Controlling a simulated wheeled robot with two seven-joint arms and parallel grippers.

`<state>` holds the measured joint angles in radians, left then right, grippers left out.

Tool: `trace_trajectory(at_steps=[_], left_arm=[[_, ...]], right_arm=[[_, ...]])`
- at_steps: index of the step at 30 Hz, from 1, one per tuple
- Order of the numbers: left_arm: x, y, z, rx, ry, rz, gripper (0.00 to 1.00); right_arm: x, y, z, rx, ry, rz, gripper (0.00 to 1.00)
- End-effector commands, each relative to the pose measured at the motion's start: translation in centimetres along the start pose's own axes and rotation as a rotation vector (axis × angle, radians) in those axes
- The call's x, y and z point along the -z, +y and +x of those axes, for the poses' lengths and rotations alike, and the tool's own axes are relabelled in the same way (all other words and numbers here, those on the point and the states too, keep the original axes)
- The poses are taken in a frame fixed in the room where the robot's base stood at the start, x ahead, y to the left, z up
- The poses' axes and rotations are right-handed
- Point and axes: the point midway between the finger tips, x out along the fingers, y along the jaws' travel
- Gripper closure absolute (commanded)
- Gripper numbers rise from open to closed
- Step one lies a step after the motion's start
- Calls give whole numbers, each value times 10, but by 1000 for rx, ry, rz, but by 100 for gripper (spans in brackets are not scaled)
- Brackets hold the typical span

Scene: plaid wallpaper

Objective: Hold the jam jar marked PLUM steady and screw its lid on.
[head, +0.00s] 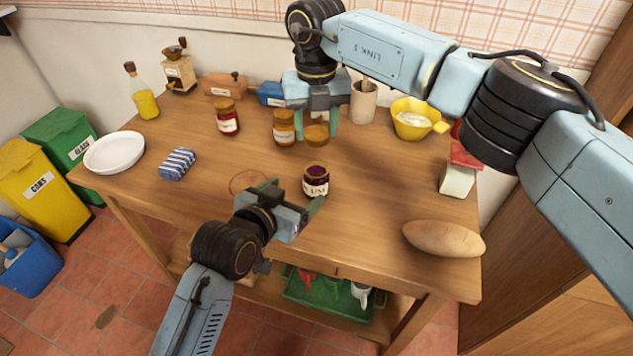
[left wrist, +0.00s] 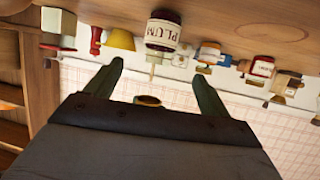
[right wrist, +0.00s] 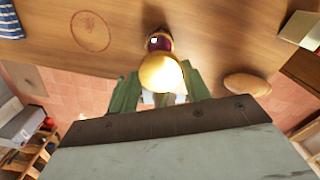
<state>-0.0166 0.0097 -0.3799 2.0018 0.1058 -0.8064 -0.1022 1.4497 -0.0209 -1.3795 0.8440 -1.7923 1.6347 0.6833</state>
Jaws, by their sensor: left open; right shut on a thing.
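The PLUM jar (head: 316,182) stands upright on the table, with dark jam inside and no lid on it. It also shows in the left wrist view (left wrist: 163,32), its label facing my left gripper, and in the right wrist view (right wrist: 160,41). My left gripper (head: 297,194) is open and empty just in front of the jar; in the left wrist view the jar lies beyond the fingertips. My right gripper (head: 315,126) is shut on a golden lid (right wrist: 161,72), held above the table behind the jar and apart from it.
Two other lidded jars, a red one (head: 228,118) and an amber one (head: 284,128), stand behind. A yellow bowl (head: 416,120) is at the back right, a bread loaf (head: 443,239) at the front right. A striped cloth (head: 177,164) and a plate (head: 114,152) lie left.

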Motion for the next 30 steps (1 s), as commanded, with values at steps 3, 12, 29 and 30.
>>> trace_trajectory(at_steps=[3, 12, 29, 30], left_arm=[[0, 0, 3, 0, -2, -1, 19], [0, 0, 41, 1, -2, -2, 19], [-1, 0, 114, 1, -3, -2, 19], [-1, 0, 116, 1, -3, -2, 19]], right_arm=[[0, 0, 0, 0, 0, -1, 74], [0, 0, 0, 0, 0, -1, 74], [0, 0, 0, 0, 0, -1, 74], [0, 0, 0, 0, 0, -1, 74]])
